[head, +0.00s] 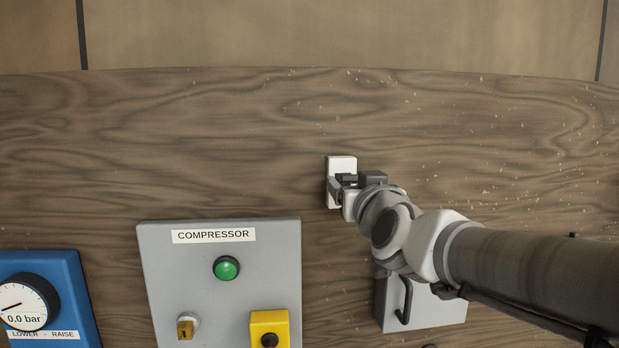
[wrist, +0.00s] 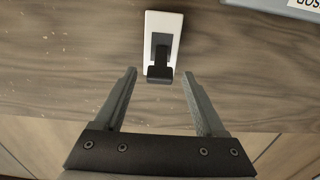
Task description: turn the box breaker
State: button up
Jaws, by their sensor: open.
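A small white plate (head: 342,163) is on the wood-grain board, with a black switch lever (wrist: 160,72) on it in the wrist view. The plate also shows in the wrist view (wrist: 171,22). My gripper (head: 340,184) is at this plate and hides its lower part in the head view. In the wrist view my gripper (wrist: 160,76) is open, with one finger on each side of the lever's near end and a gap on both sides. I cannot tell the depth between fingertips and lever. No label names the breaker.
A grey COMPRESSOR panel (head: 160,290) with a green button (head: 226,268) is at lower left. A grey box (head: 440,314) with a black hooked handle (head: 405,302) is below my arm, partly hidden. A blue gauge panel (head: 75,300) is at far left. The upper board is clear.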

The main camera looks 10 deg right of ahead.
jog(key=shift+w, duration=1.4)
grip_shut()
